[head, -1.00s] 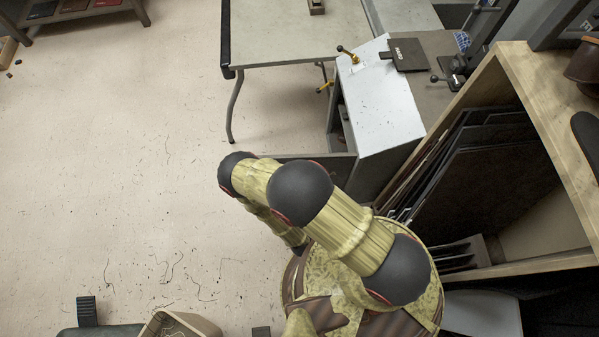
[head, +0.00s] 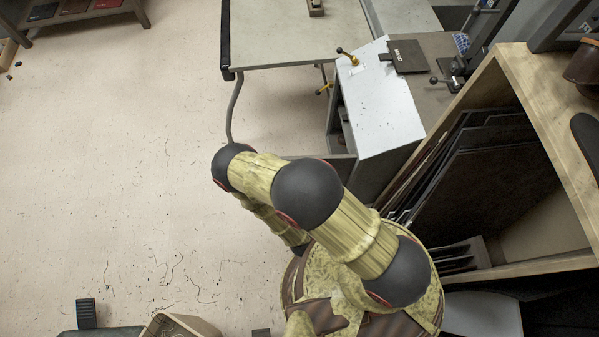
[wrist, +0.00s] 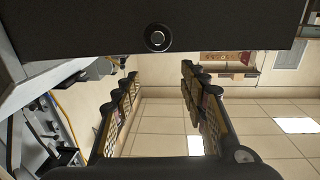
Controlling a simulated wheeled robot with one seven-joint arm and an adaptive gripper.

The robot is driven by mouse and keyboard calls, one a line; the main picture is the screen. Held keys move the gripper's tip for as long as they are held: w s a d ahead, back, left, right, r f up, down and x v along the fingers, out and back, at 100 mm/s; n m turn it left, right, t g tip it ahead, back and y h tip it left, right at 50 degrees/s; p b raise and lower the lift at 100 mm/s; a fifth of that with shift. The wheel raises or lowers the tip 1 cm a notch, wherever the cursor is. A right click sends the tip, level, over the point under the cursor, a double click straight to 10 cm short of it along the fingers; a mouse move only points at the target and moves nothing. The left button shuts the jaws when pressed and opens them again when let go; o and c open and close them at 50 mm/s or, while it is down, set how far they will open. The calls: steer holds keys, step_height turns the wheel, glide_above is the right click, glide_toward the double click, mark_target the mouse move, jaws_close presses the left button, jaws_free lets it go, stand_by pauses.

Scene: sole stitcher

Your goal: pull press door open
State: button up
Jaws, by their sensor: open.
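The press (head: 378,125) is a pale-topped grey cabinet beside the table in the head view. A dark grey door panel (head: 340,166) sticks out to the left from its lower front, so it stands ajar. My arm hides part of this panel. In the wrist view a dark panel (wrist: 235,30) with a round knob (wrist: 157,38) crosses the top; it appears to be the door. My gripper (wrist: 157,78) is open, with its two fingers apart and nothing seen between them. The knob lies just beyond the fingertips; contact cannot be told. The gripper is hidden in the head view.
A grey table (head: 295,35) stands behind the press. A wooden rack (head: 535,100) with dark sheets is close on the right. A tan bin (head: 180,325) is at the bottom. The floor (head: 110,160) on the left is largely clear.

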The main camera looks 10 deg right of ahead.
steer(key=shift+r, duration=2.55)
steer(key=shift+c, duration=0.3)
